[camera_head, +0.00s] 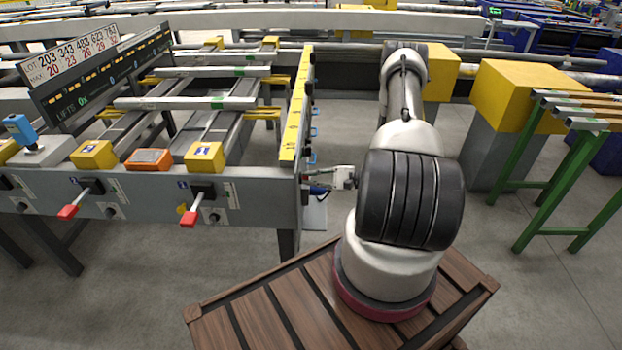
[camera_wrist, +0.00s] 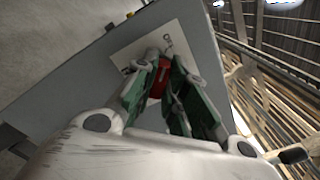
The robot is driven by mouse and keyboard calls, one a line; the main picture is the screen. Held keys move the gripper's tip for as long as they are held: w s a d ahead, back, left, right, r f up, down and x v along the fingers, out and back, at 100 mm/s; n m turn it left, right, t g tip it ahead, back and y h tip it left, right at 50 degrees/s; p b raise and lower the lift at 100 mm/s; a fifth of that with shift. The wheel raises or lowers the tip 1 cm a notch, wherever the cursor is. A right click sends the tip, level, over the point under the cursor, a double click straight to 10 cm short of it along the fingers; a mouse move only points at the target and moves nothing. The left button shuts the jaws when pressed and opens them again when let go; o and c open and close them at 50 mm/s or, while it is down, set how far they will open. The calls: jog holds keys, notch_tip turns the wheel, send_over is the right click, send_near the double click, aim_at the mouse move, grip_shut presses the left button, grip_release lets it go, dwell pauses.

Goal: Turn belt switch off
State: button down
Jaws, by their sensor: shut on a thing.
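In the wrist view a red switch handle (camera_wrist: 160,82) stands in front of a white plate (camera_wrist: 183,32) on a grey panel. In the head view my gripper (camera_head: 322,186) is at the right end face of the runout table (camera_head: 262,188). The handle is hidden there by the gripper, and its exact angle is hard to tell.
Two red-tipped levers (camera_head: 68,212) and (camera_head: 188,218) stick out of the table's front. A yellow-edged rail (camera_head: 294,125) runs along its right side. A yellow box (camera_head: 515,92) on a grey pedestal and a green-legged rack (camera_head: 548,185) stand right. Bare floor lies between.

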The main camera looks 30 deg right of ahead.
dwell(0.4)
jog(key=c, duration=1.5)
grip_release()
jog(key=shift+o, duration=0.2)
jog(key=v, duration=1.2)
jog(key=shift+f, duration=0.1)
